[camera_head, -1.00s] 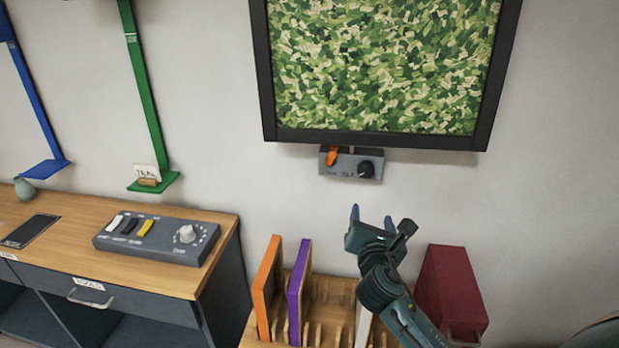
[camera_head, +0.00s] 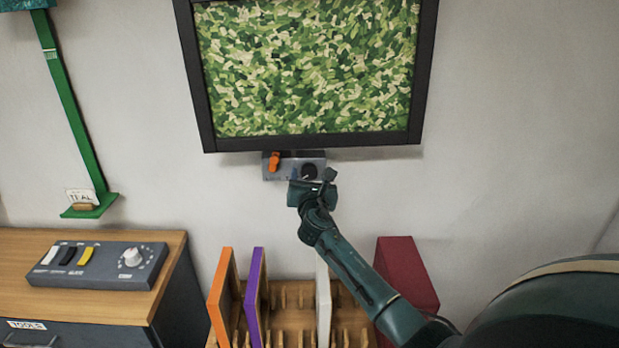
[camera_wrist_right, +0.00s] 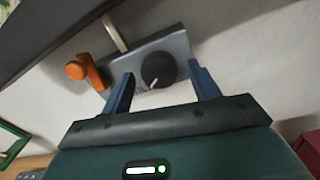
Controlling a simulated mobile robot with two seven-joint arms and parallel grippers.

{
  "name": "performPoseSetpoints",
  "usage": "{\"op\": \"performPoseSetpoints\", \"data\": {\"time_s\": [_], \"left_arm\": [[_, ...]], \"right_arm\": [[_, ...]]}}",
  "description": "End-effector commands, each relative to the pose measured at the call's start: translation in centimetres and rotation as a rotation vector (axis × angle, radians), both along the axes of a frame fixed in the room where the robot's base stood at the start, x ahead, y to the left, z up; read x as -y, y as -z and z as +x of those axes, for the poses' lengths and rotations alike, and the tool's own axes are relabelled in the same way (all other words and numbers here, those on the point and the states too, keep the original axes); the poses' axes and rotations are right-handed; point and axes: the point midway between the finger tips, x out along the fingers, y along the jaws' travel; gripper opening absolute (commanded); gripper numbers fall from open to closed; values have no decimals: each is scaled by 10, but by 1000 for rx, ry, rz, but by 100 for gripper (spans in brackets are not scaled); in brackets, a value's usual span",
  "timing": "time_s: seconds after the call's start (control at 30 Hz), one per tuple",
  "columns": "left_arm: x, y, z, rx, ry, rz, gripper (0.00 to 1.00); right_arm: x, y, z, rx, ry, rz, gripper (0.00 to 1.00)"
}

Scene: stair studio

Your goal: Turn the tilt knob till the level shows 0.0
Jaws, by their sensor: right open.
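The tilt knob appears to be the round black knob (camera_head: 309,171) on a small grey box (camera_head: 292,160) under the framed green picture (camera_head: 310,70). The knob (camera_wrist_right: 158,69) has a pale pointer mark in the right wrist view. My right gripper (camera_head: 312,184) is at the box's lower edge and partly covers it. In the wrist view its blue fingers (camera_wrist_right: 162,76) are open, one on each side of the knob. I cannot tell whether they touch it. No level reading is legible. My left gripper is not in view.
An orange lever (camera_head: 274,162) sits left of the knob on the same box. Below are a wooden rack (camera_head: 287,320) with upright panels and a dark red block (camera_head: 405,275). A desk with a grey switch panel (camera_head: 98,266) stands at left. The right wall is bare.

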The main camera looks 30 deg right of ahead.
Motion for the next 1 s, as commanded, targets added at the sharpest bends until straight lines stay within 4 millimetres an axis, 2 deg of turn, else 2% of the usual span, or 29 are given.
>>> {"op": "performPoseSetpoints", "data": {"time_s": [0.37, 0.9, 1.0], "left_arm": [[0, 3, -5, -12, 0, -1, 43], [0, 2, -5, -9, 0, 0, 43], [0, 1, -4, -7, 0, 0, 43]], "right_arm": [[3, 0, 5, 0, 0, 0, 61], [2, 0, 5, -1, -1, 0, 18], [2, 0, 5, 0, -1, 1, 17]]}}
